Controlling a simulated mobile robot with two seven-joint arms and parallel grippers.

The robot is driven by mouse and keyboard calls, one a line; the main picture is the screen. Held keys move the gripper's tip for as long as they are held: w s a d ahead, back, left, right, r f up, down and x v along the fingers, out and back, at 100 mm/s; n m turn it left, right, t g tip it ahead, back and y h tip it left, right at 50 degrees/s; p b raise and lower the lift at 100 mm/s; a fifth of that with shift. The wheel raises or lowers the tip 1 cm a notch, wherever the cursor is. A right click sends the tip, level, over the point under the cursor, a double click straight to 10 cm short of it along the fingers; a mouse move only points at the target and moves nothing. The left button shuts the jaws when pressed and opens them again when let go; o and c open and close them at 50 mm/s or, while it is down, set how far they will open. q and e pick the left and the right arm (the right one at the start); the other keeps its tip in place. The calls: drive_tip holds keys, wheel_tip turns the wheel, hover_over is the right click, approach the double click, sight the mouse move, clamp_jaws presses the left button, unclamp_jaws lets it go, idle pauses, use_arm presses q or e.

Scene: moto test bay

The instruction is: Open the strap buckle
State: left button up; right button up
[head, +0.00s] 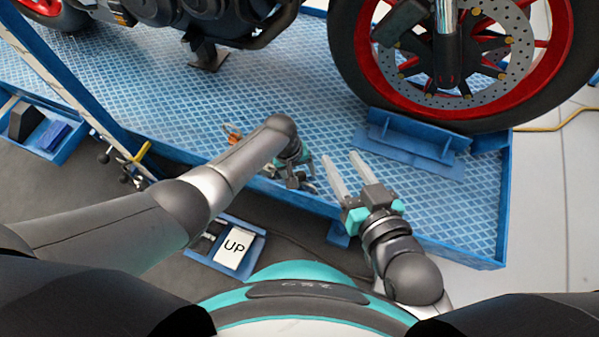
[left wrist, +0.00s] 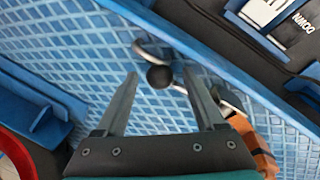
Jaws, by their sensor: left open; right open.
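An orange strap (head: 232,134) shows on the blue platform in the head view, left of my left forearm. In the left wrist view, orange strap material (left wrist: 254,148) is at the lower right, beside a curved metal bar and a round black knob (left wrist: 159,77), which seem to belong to the buckle. My left gripper (head: 304,172) is open; in the left wrist view its fingers appear on either side of the knob, and I cannot tell whether they touch it. My right gripper (head: 341,157) is open and empty over the platform, right of the left one. The buckle body is mostly hidden.
A motorcycle stands on the blue platform (head: 300,75); its front wheel (head: 363,75) is at a blue chock (head: 412,142). An UP pedal (head: 237,248) is on the dark floor in front. A blue frame bar slants at the left. The platform's right front is clear.

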use_arm(q)
drive_tip(key=shift+c, duration=0.2)
drive_tip(key=shift+w+d, duration=0.1)
drive_tip(key=shift+d, duration=0.05)
drive_tip(key=c, duration=1.1)
